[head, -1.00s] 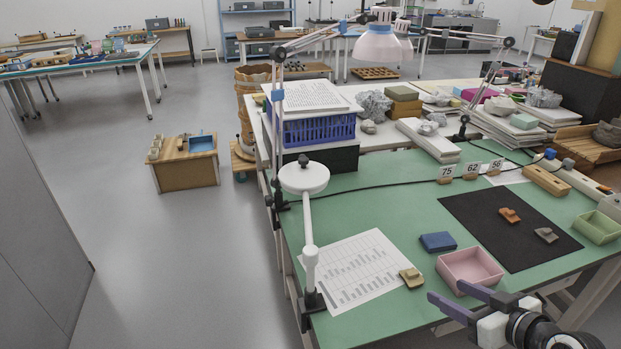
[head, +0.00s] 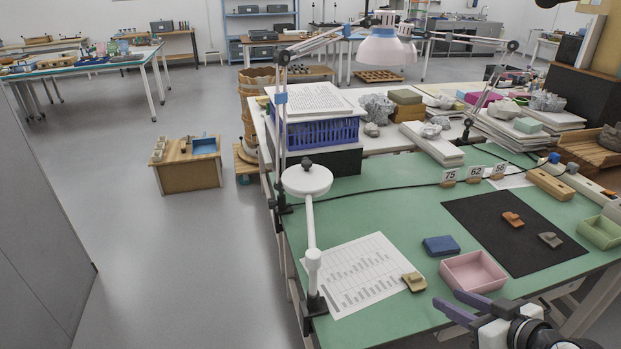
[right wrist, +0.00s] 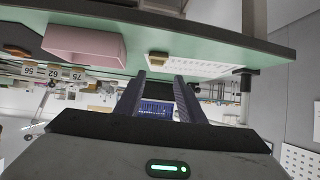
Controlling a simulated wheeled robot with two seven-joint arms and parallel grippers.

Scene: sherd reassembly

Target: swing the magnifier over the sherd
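The magnifier (head: 307,181) has a round white head on a white arm, clamped at the left edge of the green table. An orange sherd (head: 513,219) and a grey sherd (head: 550,240) lie on the black mat. My right gripper (head: 448,297) is open and empty by the table's front edge, right of and apart from the magnifier. My left gripper is out of view.
A pink tray (head: 473,284) and a blue block (head: 441,245) stand between the tan sherd and the black mat (head: 480,217). A lamp (head: 386,50) on a jointed arm hangs above the table's back. A blue crate (head: 322,132) stands behind the magnifier.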

